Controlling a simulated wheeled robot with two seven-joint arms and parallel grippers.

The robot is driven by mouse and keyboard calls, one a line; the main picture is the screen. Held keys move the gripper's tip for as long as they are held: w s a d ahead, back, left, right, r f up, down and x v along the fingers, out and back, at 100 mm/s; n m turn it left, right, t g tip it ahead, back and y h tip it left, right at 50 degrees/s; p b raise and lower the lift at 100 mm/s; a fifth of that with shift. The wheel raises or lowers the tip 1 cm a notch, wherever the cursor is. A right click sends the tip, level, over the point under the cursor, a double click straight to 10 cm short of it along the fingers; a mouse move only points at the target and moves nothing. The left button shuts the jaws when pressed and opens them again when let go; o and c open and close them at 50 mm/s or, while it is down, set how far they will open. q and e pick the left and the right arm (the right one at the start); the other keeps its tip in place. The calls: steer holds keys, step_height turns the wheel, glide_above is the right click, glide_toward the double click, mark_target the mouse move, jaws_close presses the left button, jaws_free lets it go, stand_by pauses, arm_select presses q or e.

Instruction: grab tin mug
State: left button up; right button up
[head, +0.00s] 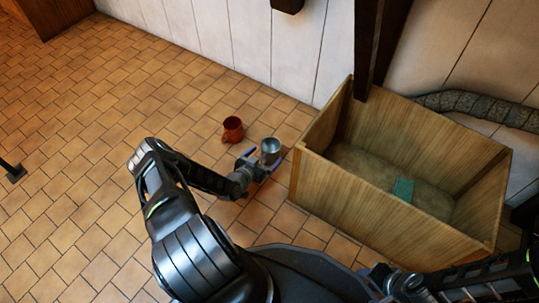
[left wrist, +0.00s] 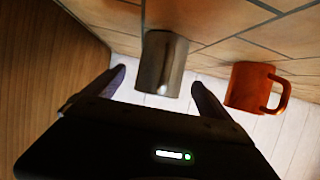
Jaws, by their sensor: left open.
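The grey metal tin mug (head: 270,147) stands on the tiled floor, left of the wooden crate. My left gripper (head: 262,162) is open, with its fingers to either side of the mug's near side.
An orange-red mug (head: 232,131) stands close by, behind and left of the tin mug; it also shows in the left wrist view (left wrist: 250,88). The wooden crate (head: 385,215) stands close on the right, with a green block (head: 403,188) inside.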

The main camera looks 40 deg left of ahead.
arm_select(q)
steer(key=b+x, duration=0.2)
steer(key=x, duration=0.2)
steer(key=shift+a+f, duration=0.1)
steer(key=shift+w, duration=0.15)
steer(key=c, duration=1.6)
step_height(320, 180, up, 10)
steer(key=p, duration=0.5)
